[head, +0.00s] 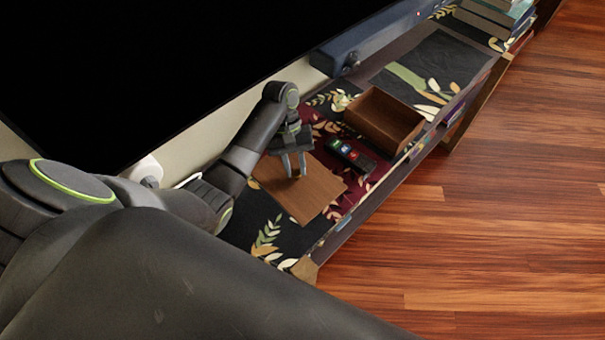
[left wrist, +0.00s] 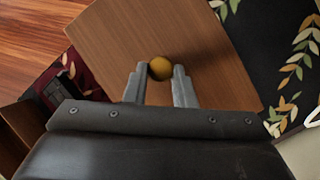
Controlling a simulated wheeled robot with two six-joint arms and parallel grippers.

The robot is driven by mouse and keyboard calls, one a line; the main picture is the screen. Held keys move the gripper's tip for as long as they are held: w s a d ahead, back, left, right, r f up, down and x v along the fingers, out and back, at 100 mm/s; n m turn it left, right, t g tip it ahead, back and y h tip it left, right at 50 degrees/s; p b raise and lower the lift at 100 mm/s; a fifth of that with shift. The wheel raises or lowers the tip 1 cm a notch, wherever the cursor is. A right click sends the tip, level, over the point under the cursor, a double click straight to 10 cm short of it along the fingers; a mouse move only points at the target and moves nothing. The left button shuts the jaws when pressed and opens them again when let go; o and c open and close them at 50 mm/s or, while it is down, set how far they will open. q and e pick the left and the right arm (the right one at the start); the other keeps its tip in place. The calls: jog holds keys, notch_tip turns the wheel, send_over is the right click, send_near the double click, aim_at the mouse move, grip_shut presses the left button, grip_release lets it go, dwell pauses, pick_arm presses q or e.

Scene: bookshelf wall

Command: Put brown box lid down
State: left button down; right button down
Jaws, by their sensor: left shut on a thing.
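The brown box lid (head: 308,192) is a flat wooden square with a round golden knob (left wrist: 161,68), seen in the left wrist view. In the head view it is low over, or on, the patterned shelf top, left of the open brown box (head: 384,120); I cannot tell whether it touches the surface. My left gripper (head: 295,172) is above the lid, its two fingers shut on the knob. The lid (left wrist: 185,35) also fills the middle of the left wrist view. My right gripper is not seen.
A dark remote (head: 351,157) with coloured buttons lies between lid and box. A soundbar (head: 375,42) and a large black screen (head: 170,70) stand behind. Books (head: 497,15) sit at the far end. A bare patterned area (head: 430,68) lies beyond the box.

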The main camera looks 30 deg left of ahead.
aim_at(296, 177)
pick_arm(q)
notch_tip(296, 177, down, 5)
jog(key=b, duration=0.4)
jog(key=shift+w+f, duration=0.1)
jog(key=shift+f, duration=0.05)
notch_tip(296, 177, down, 3)
jog(key=shift+f+b, duration=0.1)
jog(key=shift+b, duration=1)
jog(key=c, duration=1.2)
grip_release()
